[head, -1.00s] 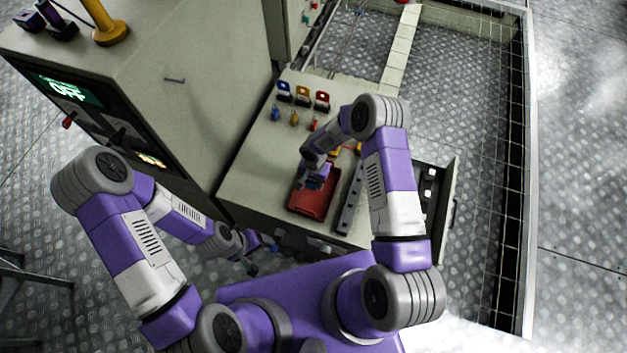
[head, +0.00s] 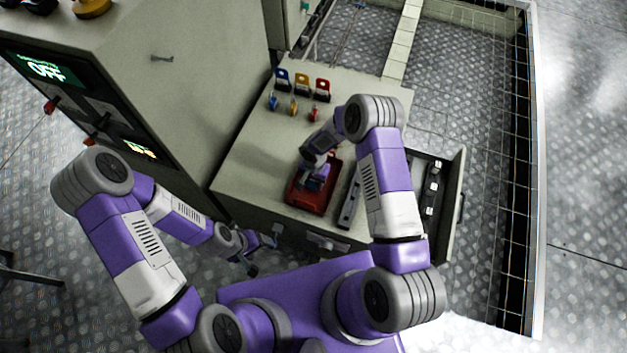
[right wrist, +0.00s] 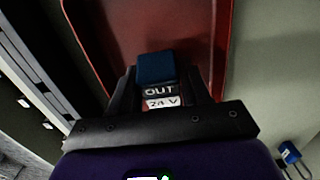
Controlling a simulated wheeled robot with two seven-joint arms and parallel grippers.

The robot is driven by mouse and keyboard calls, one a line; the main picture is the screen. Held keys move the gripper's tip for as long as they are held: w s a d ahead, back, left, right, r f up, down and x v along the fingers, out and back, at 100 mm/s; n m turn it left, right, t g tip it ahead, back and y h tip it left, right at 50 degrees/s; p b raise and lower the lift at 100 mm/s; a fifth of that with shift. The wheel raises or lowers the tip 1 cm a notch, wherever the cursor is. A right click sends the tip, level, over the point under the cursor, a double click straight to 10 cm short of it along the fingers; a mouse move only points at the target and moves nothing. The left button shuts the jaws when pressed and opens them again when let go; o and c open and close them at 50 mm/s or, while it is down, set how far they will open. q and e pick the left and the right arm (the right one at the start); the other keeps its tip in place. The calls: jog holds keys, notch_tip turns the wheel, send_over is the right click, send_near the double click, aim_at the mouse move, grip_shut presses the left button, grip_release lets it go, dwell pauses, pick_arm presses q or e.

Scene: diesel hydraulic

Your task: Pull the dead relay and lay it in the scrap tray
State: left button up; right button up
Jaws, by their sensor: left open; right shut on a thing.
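The red scrap tray (head: 308,198) lies on the bench top, and it also fills the upper middle of the right wrist view (right wrist: 215,40). My right gripper (head: 310,190) is over the tray. In the right wrist view its fingers (right wrist: 156,90) are shut on a relay (right wrist: 155,68) with a blue top and labels reading "OUT" and "24 V". The relay is in front of the tray floor; I cannot tell whether it touches it. My left gripper (head: 262,254) is open and empty, low beside the front of the bench.
A grey slotted rail (head: 350,200) lies right of the tray. Blue, yellow and red padlocks (head: 302,84) stand at the back. A tall cabinet (head: 190,90) with an "OFF" display stands left.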

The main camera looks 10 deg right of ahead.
jog(key=shift+f, duration=0.25)
jog(key=o, duration=1.1)
jog(key=shift+o, duration=0.2)
notch_tip(320, 180, up, 8)
jog(key=shift+w+f+p, duration=0.15)
jog(key=shift+f+p, duration=0.05)
jog(key=shift+p, duration=0.8)
